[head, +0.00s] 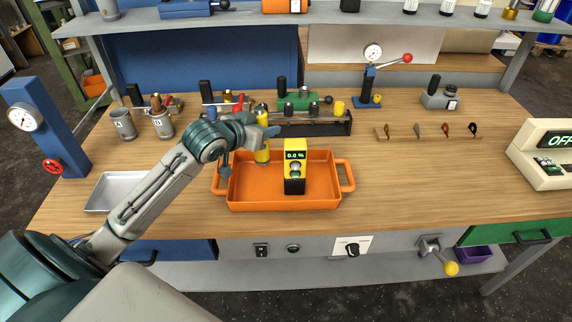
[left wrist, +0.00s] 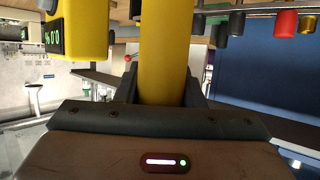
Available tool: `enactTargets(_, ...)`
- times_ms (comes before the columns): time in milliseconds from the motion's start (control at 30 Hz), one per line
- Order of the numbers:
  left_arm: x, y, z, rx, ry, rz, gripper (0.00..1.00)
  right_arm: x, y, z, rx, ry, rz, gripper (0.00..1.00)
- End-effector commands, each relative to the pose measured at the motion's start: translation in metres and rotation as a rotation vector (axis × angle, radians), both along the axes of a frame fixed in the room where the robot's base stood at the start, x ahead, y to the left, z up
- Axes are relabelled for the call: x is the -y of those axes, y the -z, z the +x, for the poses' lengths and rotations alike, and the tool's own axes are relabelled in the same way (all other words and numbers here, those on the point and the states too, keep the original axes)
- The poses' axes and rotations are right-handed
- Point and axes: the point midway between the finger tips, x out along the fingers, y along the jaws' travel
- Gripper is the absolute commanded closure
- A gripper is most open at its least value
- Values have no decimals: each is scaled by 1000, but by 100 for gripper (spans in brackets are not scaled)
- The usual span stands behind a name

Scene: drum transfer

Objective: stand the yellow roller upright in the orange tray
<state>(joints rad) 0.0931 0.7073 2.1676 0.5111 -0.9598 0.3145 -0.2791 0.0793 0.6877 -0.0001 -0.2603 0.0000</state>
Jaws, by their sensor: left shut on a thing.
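The yellow roller (head: 262,154) is upright in the head view, at the back left part of the orange tray (head: 239,201). My left gripper (head: 265,132) is shut around the roller's upper part. The roller's lower end shows against the inside of the tray's back wall; I cannot tell whether it touches the floor. In the left wrist view the roller (left wrist: 164,50) runs between the two fingers. My right gripper is in neither view.
A yellow and black meter (head: 295,174) with a lit display stands in the tray, right of the roller. A dark rack (head: 315,126) with several items is close behind the tray. A shallow metal tray (head: 112,190) lies to the left.

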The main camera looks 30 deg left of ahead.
Motion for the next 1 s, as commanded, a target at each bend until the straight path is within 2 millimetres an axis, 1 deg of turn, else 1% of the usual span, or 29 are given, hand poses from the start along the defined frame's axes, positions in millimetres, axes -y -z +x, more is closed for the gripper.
enactTargets(33, 0, 12, -1, -5, 0, -2, 97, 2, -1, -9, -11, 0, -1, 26)
enactTargets(100, 1, 26, -1, -7, -1, -4, 97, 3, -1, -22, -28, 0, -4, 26)
enactTargets(233, 0, 44, -1, -2, -1, -2, 97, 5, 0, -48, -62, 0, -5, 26)
enactTargets(333, 0, 50, -1, -1, 0, 0, 97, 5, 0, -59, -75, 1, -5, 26)
enactTargets(400, 0, 55, -1, 0, 1, -1, 97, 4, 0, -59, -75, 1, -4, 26)
enactTargets(467, 0, 63, -1, -3, -1, -2, 97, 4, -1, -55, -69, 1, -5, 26)
enactTargets(600, 0, 83, -1, -2, -1, -2, 97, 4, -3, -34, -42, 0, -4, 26)
enactTargets(733, 0, 87, -1, 0, 0, 1, 97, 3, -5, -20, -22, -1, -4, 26)
enactTargets(833, 0, 87, -1, 1, 0, 1, 97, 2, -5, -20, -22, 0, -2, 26)
enactTargets(967, 0, 89, -1, 0, 0, 0, 97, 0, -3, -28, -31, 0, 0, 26)
enactTargets(1000, 0, 90, -1, -1, 0, 0, 59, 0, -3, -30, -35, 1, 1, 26)
